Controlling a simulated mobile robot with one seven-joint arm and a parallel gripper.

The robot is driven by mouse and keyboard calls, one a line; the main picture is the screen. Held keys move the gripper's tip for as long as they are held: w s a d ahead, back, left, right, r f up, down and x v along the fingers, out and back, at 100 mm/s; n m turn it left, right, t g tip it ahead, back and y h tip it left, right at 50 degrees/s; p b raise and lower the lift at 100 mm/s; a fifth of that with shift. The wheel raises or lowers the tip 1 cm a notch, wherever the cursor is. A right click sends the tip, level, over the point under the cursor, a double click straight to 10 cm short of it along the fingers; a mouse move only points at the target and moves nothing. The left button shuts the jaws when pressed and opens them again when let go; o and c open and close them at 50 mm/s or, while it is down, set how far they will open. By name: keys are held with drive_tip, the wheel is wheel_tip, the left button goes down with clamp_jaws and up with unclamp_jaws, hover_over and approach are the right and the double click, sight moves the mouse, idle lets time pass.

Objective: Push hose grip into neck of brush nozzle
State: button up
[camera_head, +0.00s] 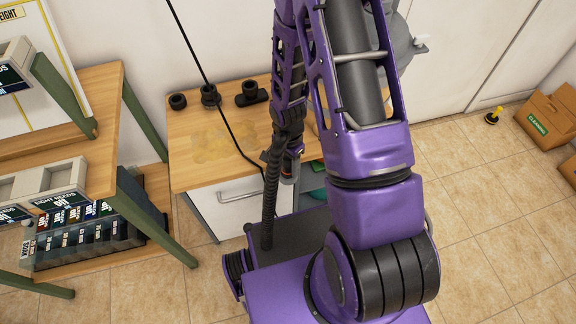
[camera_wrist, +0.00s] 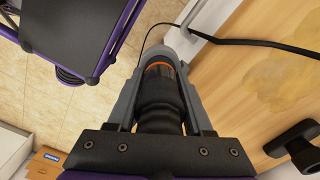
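My gripper (camera_wrist: 163,62) has its two grey fingers closed around a black hose grip with an orange ring (camera_wrist: 160,68). In the head view my gripper (camera_head: 290,168) is partly hidden by my arm and hangs over the front edge of the wooden-topped cabinet. A black fitting with a wide flat base and a round neck, which looks like the brush nozzle (camera_head: 252,94), stands at the back of the top. A similar black piece (camera_wrist: 302,152) shows at the right edge of the wrist view. The grip and the nozzle are well apart.
Two other round black fittings (camera_head: 178,102) (camera_head: 210,95) stand left of the nozzle. A thin black cord (camera_head: 196,48) hangs down across the wooden top (camera_head: 190,170), which has a wet-looking patch. A shelf (camera_head: 90,150) with bins stands left. Cardboard boxes (camera_head: 550,122) stand right.

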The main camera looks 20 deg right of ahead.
clamp_jaws()
drive_tip(key=shift+r+p, duration=1.75)
drive_tip(key=shift+r, duration=0.8)
